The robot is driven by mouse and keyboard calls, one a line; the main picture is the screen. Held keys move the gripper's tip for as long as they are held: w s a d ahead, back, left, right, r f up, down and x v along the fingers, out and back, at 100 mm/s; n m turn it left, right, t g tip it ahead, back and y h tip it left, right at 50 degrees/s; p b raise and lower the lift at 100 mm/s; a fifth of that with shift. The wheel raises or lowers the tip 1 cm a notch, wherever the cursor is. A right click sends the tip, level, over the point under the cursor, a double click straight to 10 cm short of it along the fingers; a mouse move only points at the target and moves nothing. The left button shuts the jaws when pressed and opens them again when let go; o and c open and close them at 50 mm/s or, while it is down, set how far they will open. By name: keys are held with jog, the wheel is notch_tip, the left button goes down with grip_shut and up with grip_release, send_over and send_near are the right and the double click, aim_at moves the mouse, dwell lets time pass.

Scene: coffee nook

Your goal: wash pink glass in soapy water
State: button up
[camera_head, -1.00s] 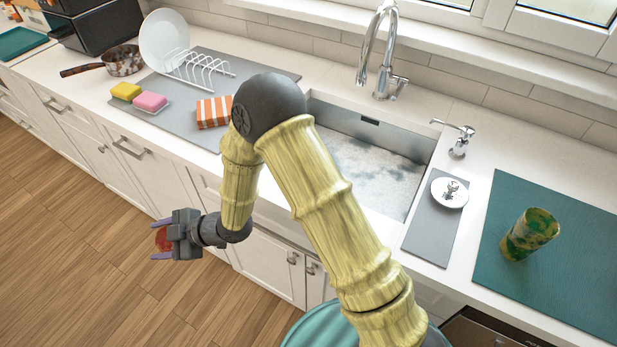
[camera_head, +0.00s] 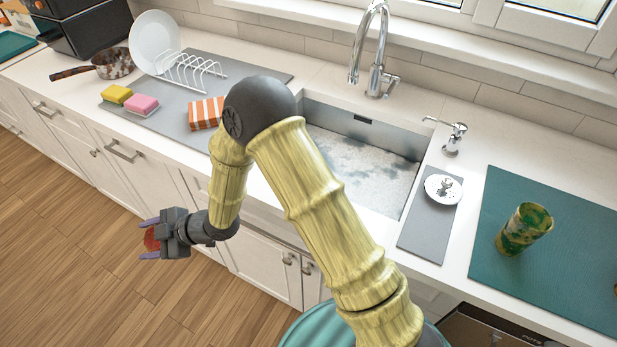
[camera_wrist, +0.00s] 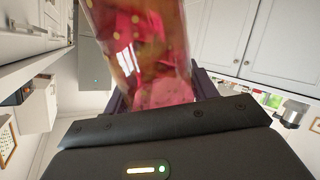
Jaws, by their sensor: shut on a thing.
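My gripper (camera_head: 149,239) is shut on the pink glass (camera_head: 152,240), out over the floor in front of the counter, left of the sink. In the wrist view the pink glass (camera_wrist: 145,45) is see-through with yellowish specks and stands between the fingers; its far end is cut off by the frame edge. The sink (camera_head: 412,190) holds water with whitish foam on it, partly hidden by my arm. A green and brown patterned glass (camera_head: 524,229) stands on the teal mat (camera_head: 570,260) at the right.
A faucet (camera_head: 374,50) rises behind the sink, and a soap dispenser (camera_head: 453,138) stands to its right. A drain strainer on a white dish (camera_head: 443,190), a yellow sponge (camera_head: 116,94), a pink sponge (camera_head: 141,104), a striped cloth (camera_head: 206,113) and a rack (camera_head: 190,72) with a plate occupy the counter.

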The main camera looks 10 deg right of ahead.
jog(key=shift+s+d+b, duration=0.4)
jog(key=shift+s+d, duration=0.6)
jog(key=shift+d, duration=0.3)
jog(key=shift+w+a, duration=0.65)
jog(key=shift+a, duration=0.15)
jog(key=shift+w+a, duration=0.6)
jog(key=shift+a, duration=0.2)
jog(key=shift+s+d+b, duration=0.35)
jog(key=shift+s+d, duration=0.3)
jog(key=shift+d, duration=0.15)
jog(key=shift+s+d+b, duration=0.3)
jog(key=shift+s+d, duration=0.3)
jog(key=shift+d, duration=0.2)
